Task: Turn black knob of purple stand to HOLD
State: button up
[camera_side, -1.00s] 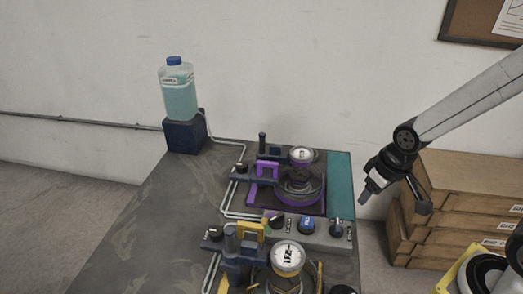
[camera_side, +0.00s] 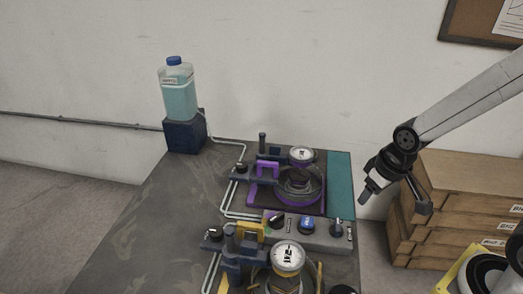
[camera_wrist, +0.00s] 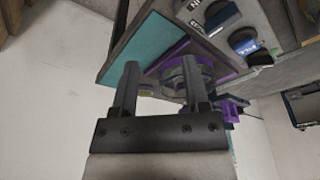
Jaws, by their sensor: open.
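The purple stand (camera_side: 264,192) is at the back of the bench, with a purple bracket, a round white gauge (camera_side: 302,155) and a purple ring. A small black knob (camera_side: 240,167) sits at its left. A grey control box (camera_side: 320,238) in front carries a black knob (camera_side: 277,219), a blue knob (camera_side: 306,224) and a dark knob (camera_side: 337,226). Their settings are too small to read. My gripper (camera_side: 395,203) is open and empty, in the air right of the bench, apart from everything. In the wrist view, the purple stand (camera_wrist: 180,52) shows beyond my open fingers (camera_wrist: 161,75).
A yellow stand (camera_side: 250,232) with a gauge (camera_side: 288,257) is at the front. A bottle of teal liquid (camera_side: 178,95) stands on a dark block (camera_side: 185,135) at the back left. A teal strip (camera_side: 340,180) lies along the right edge. Wooden drawers (camera_side: 465,200) stand at right.

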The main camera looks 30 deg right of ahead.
jog(key=w+r+v, duration=0.1)
jog(key=w+v, duration=0.2)
jog(key=v, duration=0.8)
jog(key=w+a+r+n+g, duration=0.1)
jog(key=w+a+r, duration=0.1)
jog(key=w+a, duration=0.35)
jog(key=w+a+r+n, duration=0.1)
jog(key=w+a+n, duration=0.1)
jog(key=w, duration=0.7)
jog(key=n+g, duration=0.2)
send_over(243, 165)
jog(key=shift+f, duration=4.05)
jog(key=shift+f, duration=0.1)
jog(key=shift+f, duration=3.8)
jog(key=shift+c, duration=0.3)
grip_shut()
